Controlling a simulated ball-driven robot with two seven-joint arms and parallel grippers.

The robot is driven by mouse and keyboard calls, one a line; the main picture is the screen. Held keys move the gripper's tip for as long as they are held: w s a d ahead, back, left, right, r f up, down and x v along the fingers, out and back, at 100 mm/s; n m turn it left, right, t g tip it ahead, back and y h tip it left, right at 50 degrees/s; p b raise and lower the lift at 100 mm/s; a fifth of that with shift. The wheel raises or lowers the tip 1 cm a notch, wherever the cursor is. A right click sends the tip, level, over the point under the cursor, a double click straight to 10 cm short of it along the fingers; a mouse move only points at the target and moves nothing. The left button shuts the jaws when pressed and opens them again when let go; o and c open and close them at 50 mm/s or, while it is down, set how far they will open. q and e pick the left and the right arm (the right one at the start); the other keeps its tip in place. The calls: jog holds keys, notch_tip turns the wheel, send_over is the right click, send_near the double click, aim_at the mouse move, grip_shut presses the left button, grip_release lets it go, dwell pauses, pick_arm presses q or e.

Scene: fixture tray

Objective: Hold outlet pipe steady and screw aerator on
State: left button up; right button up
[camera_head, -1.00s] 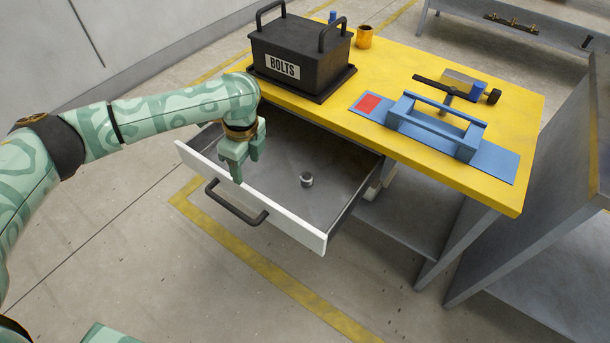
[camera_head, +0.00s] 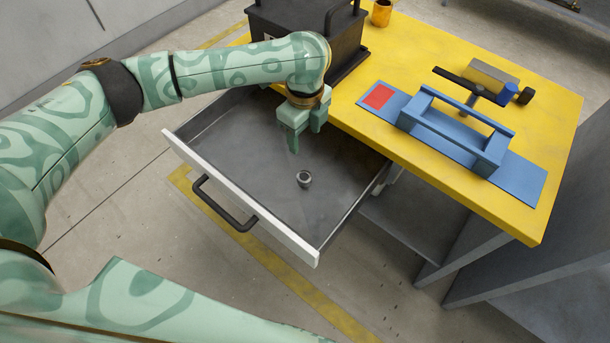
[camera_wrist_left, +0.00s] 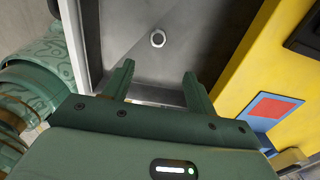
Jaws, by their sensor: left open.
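The aerator, a small grey metal ring (camera_head: 304,179), sits on the floor of the open drawer (camera_head: 245,150). It also shows in the left wrist view (camera_wrist_left: 157,39), ahead of my fingertips and roughly midway between them. My left gripper (camera_head: 305,138) is open and empty, fingers pointing down over the drawer, apart from the ring. In the left wrist view its two fingers (camera_wrist_left: 159,70) are spread. What seems to be the outlet pipe assembly (camera_head: 478,91), with a black bar, a blue part and a black end, is at the blue fixture (camera_head: 455,137) on the yellow table. My right gripper is out of view.
The yellow table (camera_head: 390,52) carries a black box (camera_head: 283,33) and an orange mug (camera_head: 381,13). A red patch (camera_head: 378,96) marks the fixture's blue base. The drawer's white front (camera_head: 245,205) and side walls surround the ring. The drawer floor around the ring is clear.

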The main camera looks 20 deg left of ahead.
pick_arm(q)
jog(key=b, duration=0.6)
send_over(304, 174)
jog(key=f, duration=0.7)
jog(key=s+f, duration=0.1)
jog(key=f, duration=0.2)
jog(key=shift+d+f, duration=0.2)
jog(key=shift+f, duration=0.4)
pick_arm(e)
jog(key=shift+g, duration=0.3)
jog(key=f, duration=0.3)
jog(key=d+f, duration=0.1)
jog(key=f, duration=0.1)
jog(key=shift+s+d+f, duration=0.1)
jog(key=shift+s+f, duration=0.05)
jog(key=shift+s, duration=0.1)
pick_arm(q)
notch_tip(304, 174, down, 5)
jog(key=b, duration=0.4)
jog(key=shift+s, duration=0.1)
jog(key=shift+f, duration=0.2)
jog(key=shift+r, duration=0.15)
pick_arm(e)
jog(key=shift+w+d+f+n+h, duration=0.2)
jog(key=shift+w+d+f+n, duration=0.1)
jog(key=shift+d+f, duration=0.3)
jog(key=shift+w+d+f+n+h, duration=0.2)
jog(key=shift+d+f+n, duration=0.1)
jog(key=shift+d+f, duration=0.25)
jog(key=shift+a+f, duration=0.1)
